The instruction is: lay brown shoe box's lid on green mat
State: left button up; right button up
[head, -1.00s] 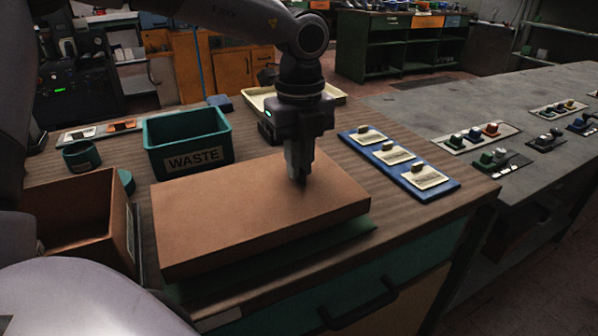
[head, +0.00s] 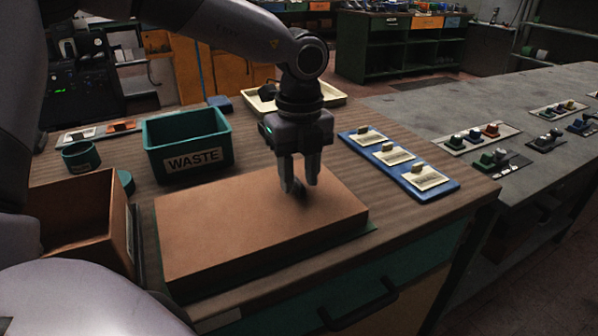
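The brown shoe box's lid (head: 240,225) lies flat, top side up, on the green mat (head: 362,232). It covers nearly all of the mat; only a thin green strip shows at the right and front edges. My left gripper (head: 301,188) is just above the right half of the lid, pointing down, with its fingers apart. A small dark patch shows on the lid between and under the fingertips; I cannot tell whether it is a grip or shadow. The open brown shoe box (head: 118,236) stands at the left without its lid. My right gripper is out of view.
A green WASTE bin (head: 188,160) stands behind the lid. A blue board with labelled cards (head: 445,187) lies to the right. A cream tray (head: 335,98) is behind my gripper, and a small green cup (head: 81,158) is at the left. A grey bench lies farther right.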

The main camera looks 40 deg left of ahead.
pick_arm(q)
notch_tip(320, 180, up, 12)
dwell(0.4)
dwell(0.5)
